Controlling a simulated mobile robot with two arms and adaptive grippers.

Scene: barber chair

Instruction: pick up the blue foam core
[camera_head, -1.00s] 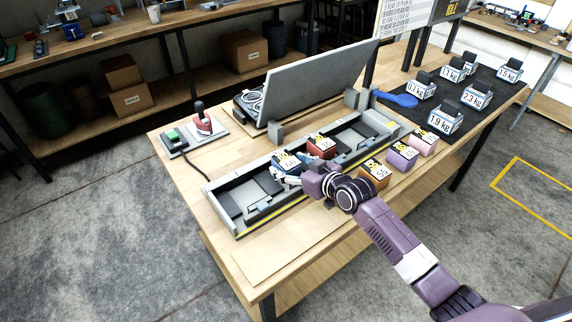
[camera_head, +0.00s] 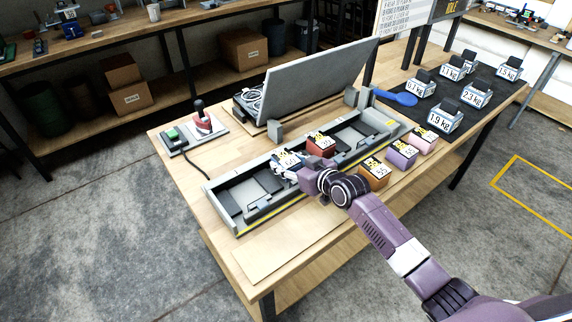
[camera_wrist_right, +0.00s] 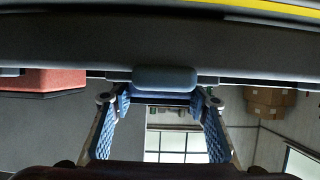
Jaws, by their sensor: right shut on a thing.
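The blue foam core (camera_head: 287,159) has a black, white and yellow label on top and sits at the long grey tray (camera_head: 226,213), beside the red block (camera_head: 320,144). My right gripper (camera_head: 284,172) is shut on the blue foam core and partly hides it. In the right wrist view, the blue foam core (camera_wrist_right: 164,78) shows between the two blue-padded fingers of the right gripper (camera_wrist_right: 160,104). Whether it touches the tray cannot be told. My left gripper is not in view.
Orange (camera_head: 373,173), purple (camera_head: 402,154) and pink (camera_head: 425,139) blocks stand at the tray's front side. A grey panel (camera_head: 322,82) rises behind it. Several labelled weights stand on a black mat (camera_head: 408,113) at the right.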

